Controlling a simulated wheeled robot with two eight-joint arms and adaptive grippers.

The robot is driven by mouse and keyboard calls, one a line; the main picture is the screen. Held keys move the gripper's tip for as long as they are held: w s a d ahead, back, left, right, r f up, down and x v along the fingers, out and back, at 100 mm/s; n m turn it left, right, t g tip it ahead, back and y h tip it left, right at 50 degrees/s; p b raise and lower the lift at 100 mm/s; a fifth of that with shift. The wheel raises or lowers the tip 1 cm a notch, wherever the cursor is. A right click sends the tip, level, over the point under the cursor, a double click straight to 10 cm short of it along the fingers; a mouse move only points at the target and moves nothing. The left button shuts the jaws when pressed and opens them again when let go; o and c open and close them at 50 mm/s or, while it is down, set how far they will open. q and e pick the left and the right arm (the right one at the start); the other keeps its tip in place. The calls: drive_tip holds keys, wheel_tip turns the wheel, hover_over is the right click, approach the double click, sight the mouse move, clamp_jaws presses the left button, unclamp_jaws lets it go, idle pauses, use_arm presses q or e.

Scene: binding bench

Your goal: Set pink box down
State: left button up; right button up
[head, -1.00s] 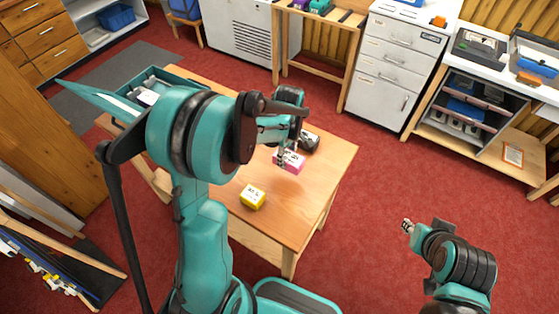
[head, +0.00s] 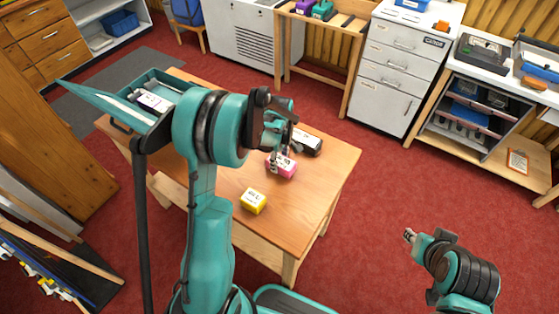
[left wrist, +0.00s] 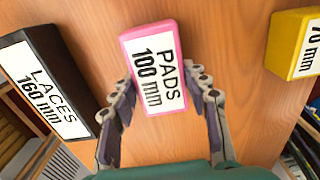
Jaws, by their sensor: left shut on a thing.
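The pink box (head: 285,169), with a white label reading PADS 100 mm, is at the right part of the wooden table (head: 318,190). It also shows in the left wrist view (left wrist: 154,68), with a finger at each side of its near end. My left gripper (head: 279,158) is shut on it. I cannot tell whether its underside touches the table. My right gripper (head: 408,236) hangs over the red floor, away from the table; its fingers are too small to read.
A black box (head: 308,142) labelled LACES 160 mm lies just behind the pink box, and a yellow box (head: 253,201) lies in front. An open teal tray (head: 172,85) holding a labelled box is at the table's far left. The table's right front is bare.

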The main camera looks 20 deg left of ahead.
sight(279, 160)
use_arm(q)
drive_tip(key=shift+f, duration=0.25)
drive_tip(key=o, duration=1.2)
drive_tip(key=shift+o, duration=0.2)
drive_tip(key=shift+r, duration=0.2)
drive_tip(key=shift+r, duration=0.3)
wheel_tip(279, 160, up, 11)
drive_tip(key=p, duration=0.4)
drive_tip(key=s+d+r+m+t, duration=0.3)
drive_tip(key=s+d+r+m, duration=0.2)
drive_tip(key=s+r+m, duration=0.35)
drive_tip(key=s+d+m+t, duration=0.3)
drive_tip(key=s+m+t, duration=0.1)
drive_tip(key=s+m, duration=0.4)
drive_tip(key=shift+s+d+r, duration=0.15)
drive_tip(key=shift+s+r, duration=0.3)
drive_tip(key=shift+s, duration=0.65)
